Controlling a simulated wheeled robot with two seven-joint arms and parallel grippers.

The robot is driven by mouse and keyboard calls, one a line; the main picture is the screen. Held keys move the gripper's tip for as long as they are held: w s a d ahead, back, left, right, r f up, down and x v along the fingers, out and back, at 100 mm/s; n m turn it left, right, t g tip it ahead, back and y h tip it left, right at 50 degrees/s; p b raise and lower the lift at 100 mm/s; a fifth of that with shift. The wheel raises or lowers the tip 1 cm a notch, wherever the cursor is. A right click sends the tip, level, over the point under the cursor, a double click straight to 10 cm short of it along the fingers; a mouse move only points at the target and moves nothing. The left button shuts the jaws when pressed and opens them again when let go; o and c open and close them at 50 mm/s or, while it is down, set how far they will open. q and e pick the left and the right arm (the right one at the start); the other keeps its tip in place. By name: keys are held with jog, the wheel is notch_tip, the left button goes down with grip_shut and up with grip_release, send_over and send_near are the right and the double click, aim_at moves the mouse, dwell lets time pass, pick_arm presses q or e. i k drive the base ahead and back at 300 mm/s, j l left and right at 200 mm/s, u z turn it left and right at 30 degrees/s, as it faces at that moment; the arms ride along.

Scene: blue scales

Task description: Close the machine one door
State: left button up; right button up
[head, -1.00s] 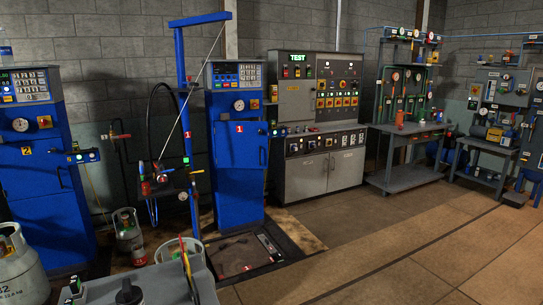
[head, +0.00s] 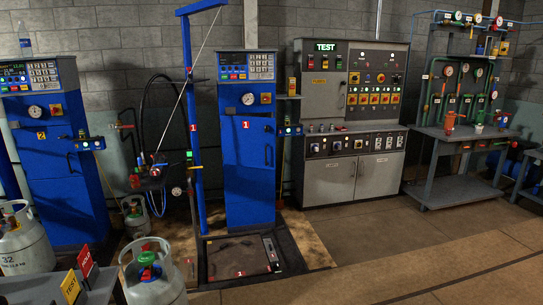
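Machine one is the blue cabinet (head: 247,95) marked with a red "1", standing near the middle of the head view, with a display, keypad and gauge on top. Its blue door (head: 247,185) is on the lower front and has a dark handle (head: 268,155) near the right edge. From this distance I cannot tell whether the door is fully shut or slightly ajar. Neither of my grippers is in view.
A platform scale (head: 238,257) lies on the floor before machine one, with a blue post (head: 190,130) at its left. Machine two (head: 55,175) stands left. Gas cylinders (head: 152,275) stand front left. A grey test bench (head: 328,182) stands right. The right foreground floor is open.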

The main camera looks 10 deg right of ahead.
aim_at(245, 144)
jog(key=i+l+u, duration=0.15)
jog(key=i+l, duration=0.7)
jog(key=l, duration=0.1)
